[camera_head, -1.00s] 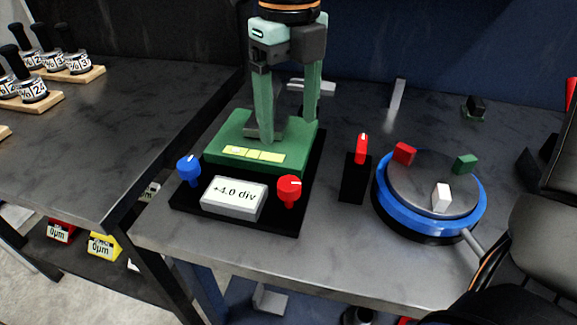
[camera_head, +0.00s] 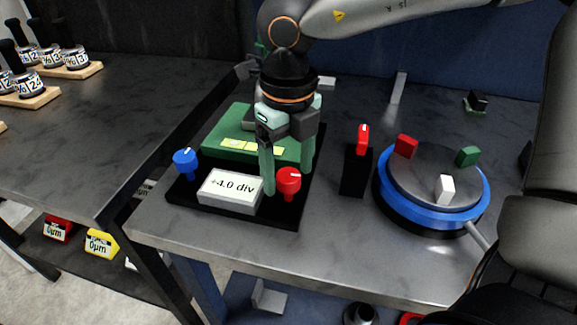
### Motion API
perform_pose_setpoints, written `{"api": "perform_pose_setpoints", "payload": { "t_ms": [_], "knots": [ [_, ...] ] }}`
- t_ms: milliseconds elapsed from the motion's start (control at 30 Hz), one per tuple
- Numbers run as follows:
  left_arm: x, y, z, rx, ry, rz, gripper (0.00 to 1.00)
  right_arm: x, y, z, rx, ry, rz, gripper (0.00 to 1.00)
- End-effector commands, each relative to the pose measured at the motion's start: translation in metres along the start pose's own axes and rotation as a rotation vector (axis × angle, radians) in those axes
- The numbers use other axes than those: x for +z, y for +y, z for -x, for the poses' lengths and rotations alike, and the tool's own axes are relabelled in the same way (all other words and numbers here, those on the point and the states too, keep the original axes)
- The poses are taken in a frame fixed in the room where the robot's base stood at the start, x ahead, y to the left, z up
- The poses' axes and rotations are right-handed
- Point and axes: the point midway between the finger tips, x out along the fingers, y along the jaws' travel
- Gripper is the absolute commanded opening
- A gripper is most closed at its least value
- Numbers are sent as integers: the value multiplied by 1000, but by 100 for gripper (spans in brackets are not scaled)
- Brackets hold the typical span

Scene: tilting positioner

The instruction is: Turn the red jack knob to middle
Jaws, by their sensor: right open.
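The red jack knob (camera_head: 289,181) stands at the right front of the tilting positioner's black base (camera_head: 240,212). A small pale mark shows on its top. My right gripper (camera_head: 288,178) is open and points down at the knob. One finger is just left of the knob, and the other is behind it to the right. I cannot tell whether either finger touches it. A blue knob (camera_head: 186,162) stands at the left front of the base. The display (camera_head: 230,190) between the knobs reads +4.0 div. The green plate (camera_head: 225,137) lies behind, partly hidden by my gripper. My left gripper is not in view.
A black block (camera_head: 354,177) with a red lever (camera_head: 363,138) stands close right of the base. Further right is a round blue-rimmed table (camera_head: 385,203) carrying red, green and white blocks. Labelled weights (camera_head: 31,87) sit on the left bench. The front table strip is clear.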

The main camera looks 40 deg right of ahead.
Motion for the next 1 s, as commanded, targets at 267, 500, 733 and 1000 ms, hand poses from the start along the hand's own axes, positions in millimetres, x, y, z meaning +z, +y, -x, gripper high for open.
{"api": "perform_pose_setpoints", "payload": {
  "t_ms": [267, 500, 733, 1000],
  "knots": [
    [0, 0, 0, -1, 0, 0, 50, 0, 0, 0, 0, 0, 0, 53],
    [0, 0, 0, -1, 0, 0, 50, 0, 0, 0, -1, 0, 0, 26],
    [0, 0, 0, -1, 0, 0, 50, 0, 0, 0, -1, 0, 0, 0],
    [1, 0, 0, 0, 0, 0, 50, 0, 0, 0, -1, 0, 13, 0]
  ]
}}
